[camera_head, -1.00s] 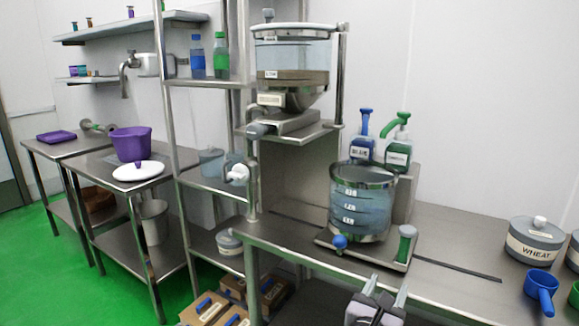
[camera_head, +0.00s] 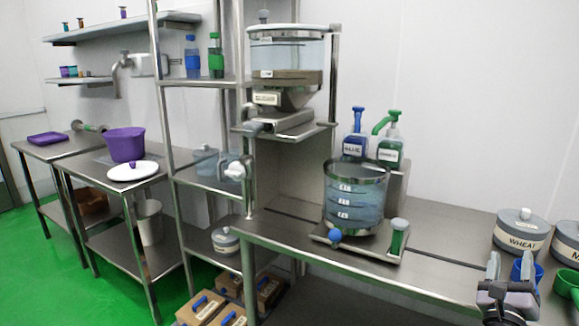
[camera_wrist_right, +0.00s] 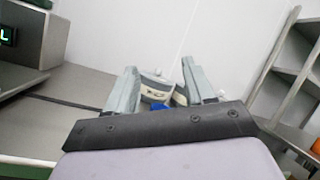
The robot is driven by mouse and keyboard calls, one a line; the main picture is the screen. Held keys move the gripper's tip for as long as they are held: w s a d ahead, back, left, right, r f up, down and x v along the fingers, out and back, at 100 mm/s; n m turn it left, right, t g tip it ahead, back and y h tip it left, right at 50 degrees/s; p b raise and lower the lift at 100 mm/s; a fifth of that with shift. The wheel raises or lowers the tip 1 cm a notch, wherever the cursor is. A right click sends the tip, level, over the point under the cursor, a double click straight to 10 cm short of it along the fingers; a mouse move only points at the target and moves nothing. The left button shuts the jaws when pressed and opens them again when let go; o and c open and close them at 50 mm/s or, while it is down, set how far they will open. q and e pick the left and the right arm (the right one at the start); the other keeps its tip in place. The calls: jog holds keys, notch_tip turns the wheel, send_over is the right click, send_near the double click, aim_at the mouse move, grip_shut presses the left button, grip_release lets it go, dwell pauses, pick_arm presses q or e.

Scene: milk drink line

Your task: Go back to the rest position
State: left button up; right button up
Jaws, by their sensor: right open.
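My right gripper (camera_head: 507,268) is at the lower right of the head view, near the front edge of the steel table (camera_head: 300,224). Its two grey fingers are apart with nothing held between them. They also show in the right wrist view (camera_wrist_right: 157,88), with the wheat canister (camera_wrist_right: 154,84) and a bit of the blue scoop (camera_wrist_right: 160,106) seen beyond the gap. In the head view the blue scoop (camera_head: 518,268) is partly hidden behind the gripper. My left gripper is not in view.
The wheat canister (camera_head: 522,230) and another canister (camera_head: 568,240) stand behind the gripper, with a green scoop (camera_head: 566,282) to its right. A clear measuring vessel (camera_head: 355,198) stands on a scale base mid-table. A steel shelf (camera_wrist_right: 300,80) shows at right in the wrist view.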

jog(key=s+a+f+m+g+y, duration=0.4)
jog(key=s+f+m, duration=0.35)
jog(key=f, duration=0.45)
jog(key=s+a+f+m+g+y, duration=0.2)
jog(key=s+a+f+m+y, duration=0.2)
jog(key=s+f+m+y, duration=0.55)
jog(key=s+a+f+m+g+y, duration=0.2)
jog(key=s+a+f+m, duration=0.4)
jog(key=s+a+m, duration=0.3)
jog(key=a+m, duration=0.6)
jog(key=a, duration=0.2)
jog(key=shift+w+a+m, duration=0.2)
jog(key=shift+a+m, duration=0.2)
